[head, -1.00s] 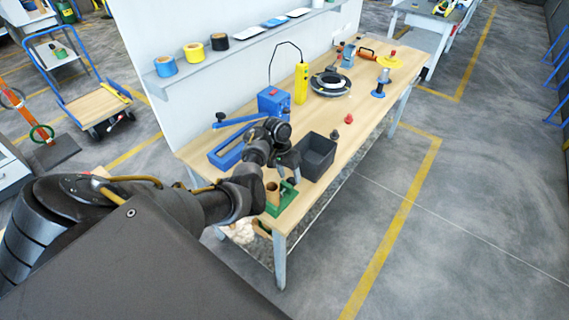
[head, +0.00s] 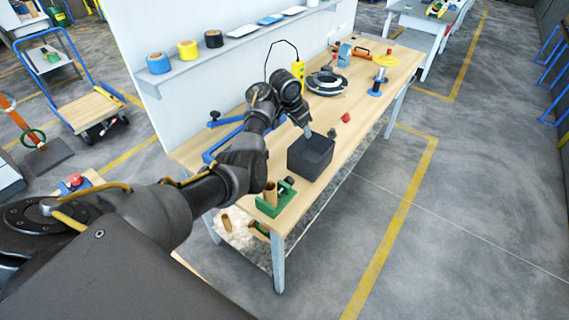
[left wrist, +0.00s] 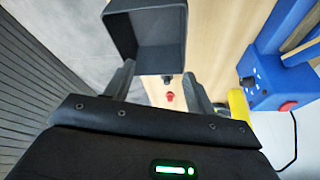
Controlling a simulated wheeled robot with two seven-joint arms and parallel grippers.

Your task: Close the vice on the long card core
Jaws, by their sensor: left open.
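The green vice (head: 283,203) stands on the near corner of the bench. A brown card core (head: 270,191) stands upright at its left side; whether the jaws touch it is too small to tell. My left gripper (head: 306,131) is past the vice, above the far edge of the dark bin, with its fingers apart and nothing between them. In the left wrist view the open fingers (left wrist: 160,90) show on either side, with the bin beyond; the vice and core are out of that view. My right gripper is not in view.
The dark open bin (head: 318,163) stands beyond the vice; it also shows in the left wrist view (left wrist: 118,28). Brown tubes (head: 227,222) lie below the bench top.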

